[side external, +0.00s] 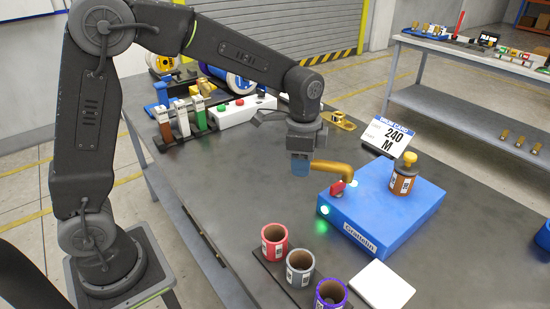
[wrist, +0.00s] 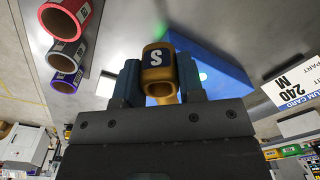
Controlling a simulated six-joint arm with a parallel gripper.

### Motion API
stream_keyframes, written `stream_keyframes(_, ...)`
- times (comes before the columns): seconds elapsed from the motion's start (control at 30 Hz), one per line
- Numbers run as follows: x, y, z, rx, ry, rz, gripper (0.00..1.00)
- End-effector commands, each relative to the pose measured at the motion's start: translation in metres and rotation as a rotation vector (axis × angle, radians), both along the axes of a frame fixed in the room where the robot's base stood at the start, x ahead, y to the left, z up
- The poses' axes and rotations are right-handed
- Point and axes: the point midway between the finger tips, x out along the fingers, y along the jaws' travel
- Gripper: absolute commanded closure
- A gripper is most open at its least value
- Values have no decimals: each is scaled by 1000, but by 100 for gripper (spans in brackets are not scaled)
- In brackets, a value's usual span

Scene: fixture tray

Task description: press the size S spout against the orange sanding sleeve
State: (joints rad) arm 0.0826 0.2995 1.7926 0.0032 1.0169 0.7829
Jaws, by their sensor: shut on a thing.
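My gripper (side external: 300,166) is shut on the brass-coloured spout (side external: 332,168), a bent tube held beside the blue machine. In the wrist view the spout (wrist: 158,72) sits between both blue fingers (wrist: 159,86) and shows a dark label with a white S. The spout's bent end points down by a small red part (side external: 337,187) at the machine's near left corner; whether they touch I cannot tell. The orange-brown sleeve (side external: 402,184) stands upright on the blue machine (side external: 375,232), with a yellow-brass knobbed piece (side external: 409,159) in its top. The sleeve is apart from the spout.
Red (side external: 273,244), grey (side external: 300,267) and purple (side external: 331,293) sleeves stand on a dark strip in front. A white pad (side external: 381,288) lies beside them. A card (side external: 388,136) reading 240 M stands behind the machine. Clamps and a white control box (side external: 242,111) are at back left.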

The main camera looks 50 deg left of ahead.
Motion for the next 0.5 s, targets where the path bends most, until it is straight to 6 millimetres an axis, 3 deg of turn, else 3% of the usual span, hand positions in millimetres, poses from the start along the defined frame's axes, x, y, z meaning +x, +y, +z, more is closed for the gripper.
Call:
stream_keyframes(0.3, 24, -74, 11, -30, -22, 437, 100)
stream_keyframes(0.5, 28, -100, 14, -43, -26, 601, 100)
